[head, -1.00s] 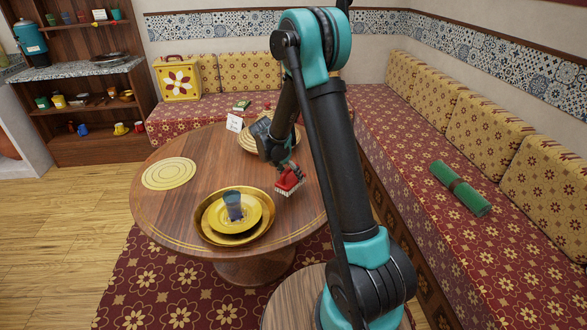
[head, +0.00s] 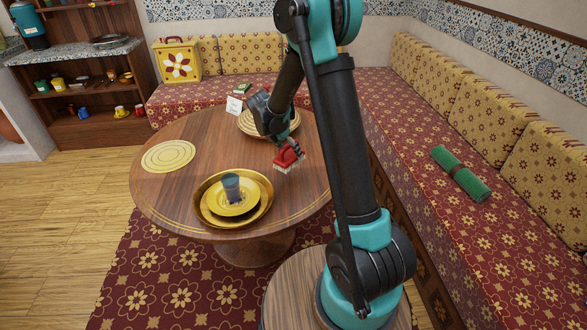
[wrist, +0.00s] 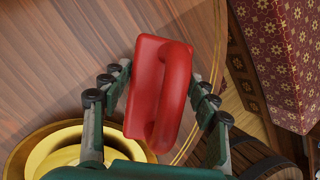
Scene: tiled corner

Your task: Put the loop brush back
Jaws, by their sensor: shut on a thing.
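The loop brush (head: 287,155) is red with a loop handle and pale bristles facing down. My gripper (head: 290,146) is shut on it and holds it over the round wooden table, to the right of the yellow plates. In the wrist view the red brush (wrist: 160,90) sits between the two fingers of my gripper (wrist: 158,92), its loop handle toward the camera. I cannot tell whether the bristles touch the table top.
A rolled green mat (head: 461,172) lies on the patterned bench (head: 425,190).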

